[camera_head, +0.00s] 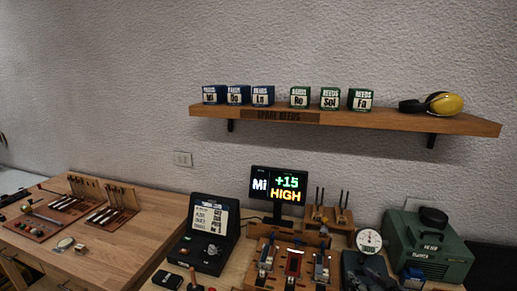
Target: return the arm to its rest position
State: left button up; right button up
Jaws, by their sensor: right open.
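My right gripper is hard to pick out among the dark shapes at the bottom right, and I cannot tell its exact place. It is open, and I see nothing held up in the air. My left gripper does not show. On the right bench stand a wooden fixture with metal parts (293,262), a round dial gauge (368,241) and a green machine (428,247). A display (279,188) behind them reads "Mi +15 HIGH".
A black open case (205,233) stands left of the fixture. A wooden bench (130,236) at the left carries tool trays. A wall shelf (345,118) holds several reed boxes (299,98) and yellow ear defenders (444,104). The air before the wall is clear.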

jog(key=s+a+f+g+h, duration=0.1)
jog(key=s+a+f+g, duration=0.15)
jog(key=s, duration=0.55)
jog(key=s+a+f+g, duration=0.2)
jog(key=s+f+g, duration=0.15)
jog(key=s, duration=0.45)
jog(key=s+a+f+g+h, duration=0.1)
jog(key=s+a+f+g, duration=0.15)
jog(key=s, duration=0.45)
jog(key=s+d+f+g, duration=0.1)
jog(key=s+d+f, duration=0.1)
jog(key=f, duration=1.2)
jog(key=s+d+f+g, duration=0.1)
jog(key=f, duration=1.3)
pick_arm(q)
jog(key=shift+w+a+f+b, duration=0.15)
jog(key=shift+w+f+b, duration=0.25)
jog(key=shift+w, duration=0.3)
pick_arm(e)
jog(key=s+d+f+m, duration=0.1)
jog(key=s+f, duration=1.5)
jog(key=s, duration=0.2)
jog(key=shift+s+d+f+g, duration=0.15)
jog(key=shift+s+f+g, duration=0.05)
jog(key=shift+g, duration=0.25)
